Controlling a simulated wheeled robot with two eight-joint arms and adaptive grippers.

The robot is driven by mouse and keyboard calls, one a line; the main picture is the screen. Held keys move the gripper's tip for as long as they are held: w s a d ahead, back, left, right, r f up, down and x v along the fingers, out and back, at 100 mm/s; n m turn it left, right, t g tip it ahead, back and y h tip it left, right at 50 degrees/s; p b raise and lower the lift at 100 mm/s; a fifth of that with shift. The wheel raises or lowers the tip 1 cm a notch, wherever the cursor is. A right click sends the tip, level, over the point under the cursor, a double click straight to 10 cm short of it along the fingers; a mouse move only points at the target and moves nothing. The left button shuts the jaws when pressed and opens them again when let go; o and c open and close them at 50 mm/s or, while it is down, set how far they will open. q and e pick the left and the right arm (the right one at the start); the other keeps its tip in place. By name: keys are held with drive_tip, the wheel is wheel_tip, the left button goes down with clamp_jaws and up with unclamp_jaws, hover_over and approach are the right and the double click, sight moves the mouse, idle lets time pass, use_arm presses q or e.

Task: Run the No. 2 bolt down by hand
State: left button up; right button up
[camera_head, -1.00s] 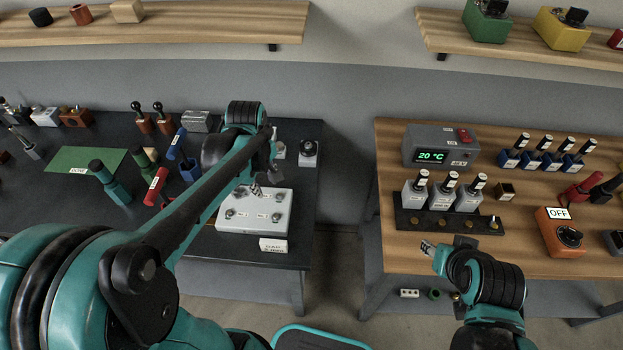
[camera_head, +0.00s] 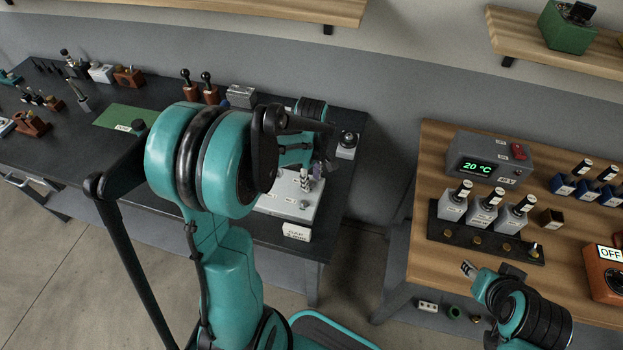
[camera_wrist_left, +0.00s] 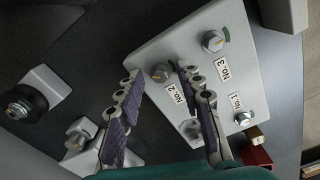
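The light grey plate (camera_head: 272,204) lies on the dark left bench, partly hidden by my left arm. In the left wrist view, the plate (camera_wrist_left: 150,50) carries hex-headed bolts beside labels: the No. 2 bolt (camera_wrist_left: 160,72), the No. 3 bolt (camera_wrist_left: 212,41) and the No. 1 bolt (camera_wrist_left: 243,119). My left gripper (camera_head: 311,176) is over the plate. In the left wrist view, the left gripper (camera_wrist_left: 161,86) is open, with the No. 2 bolt showing between its fingertips; contact cannot be told. My right gripper (camera_head: 468,268) is by the front edge of the right bench; its finger gap is too small to judge.
A grey block with a black ring (camera_wrist_left: 25,106) and a smaller bolted block (camera_wrist_left: 80,136) stand left of the plate in the wrist view. A temperature box (camera_head: 490,160) reading 20 °C and a black rack (camera_head: 450,230) with grey bottles stand on the right bench.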

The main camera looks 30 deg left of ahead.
use_arm(q)
clamp_jaws()
drive_tip(key=shift+m, duration=0.5)
drive_tip(key=m, duration=0.7)
drive_tip(key=shift+m, duration=0.3)
drive_tip(key=m, duration=0.4)
drive_tip(key=shift+m, duration=2.1)
